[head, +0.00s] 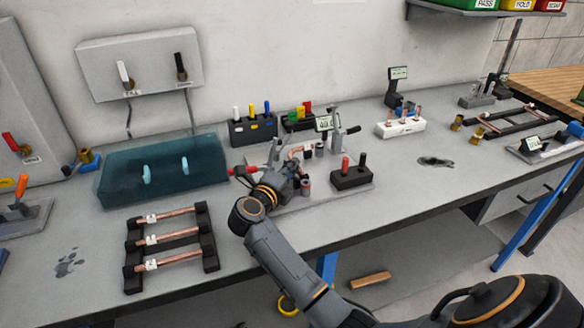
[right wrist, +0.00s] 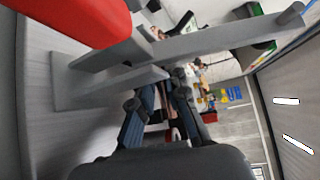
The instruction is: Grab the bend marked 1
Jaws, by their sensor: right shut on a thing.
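A bent copper tube (head: 297,151) shows at the grey bending fixture (head: 335,193) in the middle of the bench. My right gripper (head: 291,167) reaches over the fixture from the front and is shut on this bend. The gripper and wrist hide much of the bend, and I cannot read a mark on it. In the right wrist view the two dark fingers (right wrist: 165,102) close around it, partly behind grey bars. The fixture's red-handled lever (head: 242,170) lies just left of my wrist; its red grip (right wrist: 75,20) is close to the wrist camera. My left gripper is not in view.
A black rack (head: 209,238) with tagged straight copper tubes lies at front left, beside a teal translucent box (head: 118,184). A black block with red and black knobs (head: 352,178) stands right of the gripper. A white block with tubes (head: 401,127) stands farther right.

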